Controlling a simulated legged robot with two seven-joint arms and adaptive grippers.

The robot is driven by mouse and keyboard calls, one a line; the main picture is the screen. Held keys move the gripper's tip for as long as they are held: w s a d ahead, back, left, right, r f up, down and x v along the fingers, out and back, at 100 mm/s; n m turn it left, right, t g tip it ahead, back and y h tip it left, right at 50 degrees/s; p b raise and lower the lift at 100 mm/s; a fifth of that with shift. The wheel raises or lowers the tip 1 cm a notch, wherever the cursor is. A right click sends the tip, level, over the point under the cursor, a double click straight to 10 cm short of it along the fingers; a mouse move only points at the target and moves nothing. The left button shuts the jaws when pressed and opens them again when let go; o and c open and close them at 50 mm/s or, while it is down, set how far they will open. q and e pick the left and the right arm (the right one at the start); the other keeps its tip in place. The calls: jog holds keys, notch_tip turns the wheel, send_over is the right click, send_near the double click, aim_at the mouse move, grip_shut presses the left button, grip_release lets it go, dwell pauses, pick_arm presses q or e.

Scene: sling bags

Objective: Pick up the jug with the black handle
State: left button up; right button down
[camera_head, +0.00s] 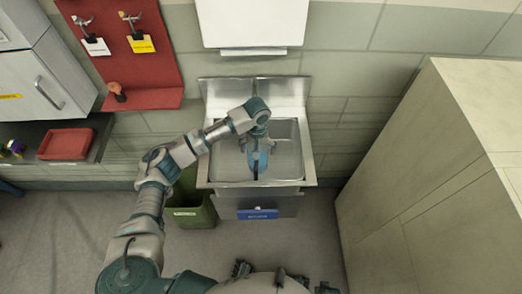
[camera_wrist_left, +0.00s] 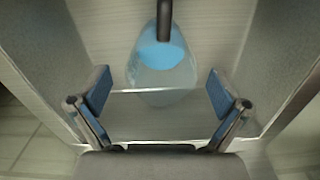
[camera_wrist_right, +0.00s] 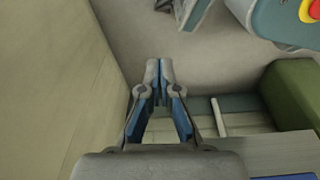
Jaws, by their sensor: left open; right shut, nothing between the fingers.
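The jug (camera_head: 263,160) is in the metal sink (camera_head: 224,166), partly hidden by my left gripper (camera_head: 257,143), which reaches down over it. In the left wrist view the jug (camera_wrist_left: 160,78) is clear with blue inside, and its black handle (camera_wrist_left: 164,20) points to the top of the picture. My left gripper (camera_wrist_left: 160,92) is open, with its two blue-padded fingers apart on either side of the jug's lower end. I see no contact with the jug. My right gripper (camera_wrist_right: 160,78) is shut and empty, away from the sink.
A green bin (camera_head: 190,212) stands at the sink's left front. A large pale block (camera_head: 420,190) fills the right side.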

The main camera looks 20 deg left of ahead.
pick_arm(q)
jog(key=f, duration=0.2)
jog(key=f+b, duration=0.1)
jog(key=f, duration=0.1)
jog(key=w+f, duration=0.1)
jog(key=f, duration=0.1)
jog(key=shift+a+f, duration=0.25)
jog(key=shift+f, duration=0.1)
jog(key=shift+f+b, duration=0.3)
jog(key=shift+s+r, duration=0.1)
pick_arm(e)
jog(key=r, duration=0.1)
jog(key=w+r, duration=0.2)
jog(key=shift+a+r, duration=0.2)
jog(key=shift+r, duration=0.15)
pick_arm(q)
jog(key=shift+c, duration=0.2)
jog(key=c, duration=1.4)
